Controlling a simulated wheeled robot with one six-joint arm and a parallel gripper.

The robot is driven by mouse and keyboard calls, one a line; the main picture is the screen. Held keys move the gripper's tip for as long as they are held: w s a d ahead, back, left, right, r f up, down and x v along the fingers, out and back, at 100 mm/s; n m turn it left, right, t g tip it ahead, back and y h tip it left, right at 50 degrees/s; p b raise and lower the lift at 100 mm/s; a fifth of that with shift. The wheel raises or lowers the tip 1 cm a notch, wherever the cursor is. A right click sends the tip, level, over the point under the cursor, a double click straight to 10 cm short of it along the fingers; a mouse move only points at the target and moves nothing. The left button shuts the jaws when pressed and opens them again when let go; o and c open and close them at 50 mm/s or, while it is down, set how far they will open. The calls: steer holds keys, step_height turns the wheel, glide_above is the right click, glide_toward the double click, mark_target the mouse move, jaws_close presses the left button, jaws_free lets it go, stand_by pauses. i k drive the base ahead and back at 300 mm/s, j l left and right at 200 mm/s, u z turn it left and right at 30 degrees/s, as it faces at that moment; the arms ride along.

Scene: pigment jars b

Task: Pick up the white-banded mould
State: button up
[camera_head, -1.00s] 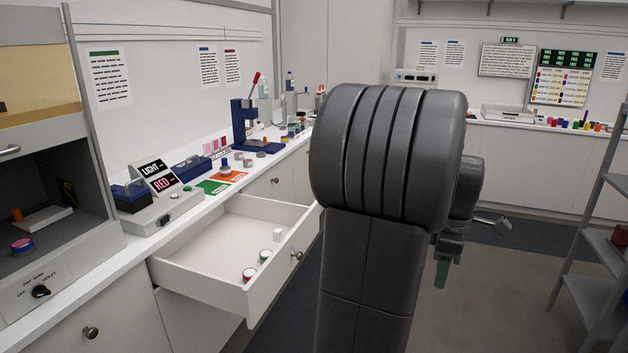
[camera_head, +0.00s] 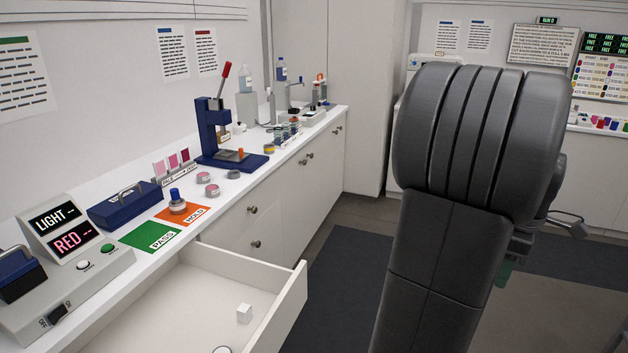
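Several small round moulds or jars stand on the counter by the blue press. Two are pinkish with grey sides, a nearer one (camera_head: 212,190) and a farther one (camera_head: 204,178). I cannot tell which piece, if any, has a white band. The white rim of a round piece (camera_head: 222,349) shows in the open drawer, cut by the bottom edge. My gripper (camera_head: 504,272) is mostly hidden behind my dark arm, over the floor and away from the counter; its opening cannot be seen.
The blue press (camera_head: 212,135) has a red lever. A blue-knobbed piece (camera_head: 177,203) stands on the orange HOLD mat (camera_head: 205,214), beside the green PASS mat (camera_head: 150,236).

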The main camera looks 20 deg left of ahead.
mark_target(179, 209)
steer(key=i+u, duration=0.1)
steer(key=i, duration=0.7)
steer(key=i+l, duration=0.2)
steer(key=i, duration=0.6)
steer(key=i+j+u, duration=0.1)
steer(key=i+u, duration=0.15)
steer(key=u, duration=0.2)
steer(key=i+u, duration=0.25)
steer(key=u, duration=0.2)
steer(key=i+u, duration=0.25)
steer(key=u, duration=0.2)
steer(key=i+l+u, duration=0.1)
steer(key=i+u, duration=0.15)
steer(key=u, duration=0.2)
steer(key=i+u, duration=0.15)
steer(key=u, duration=0.35)
steer(key=i+u, duration=0.1)
steer(key=u, duration=0.35)
steer(key=i+u, duration=0.15)
steer(key=u, duration=0.35)
steer(key=i+l+u, duration=0.1)
steer(key=u, duration=0.95)
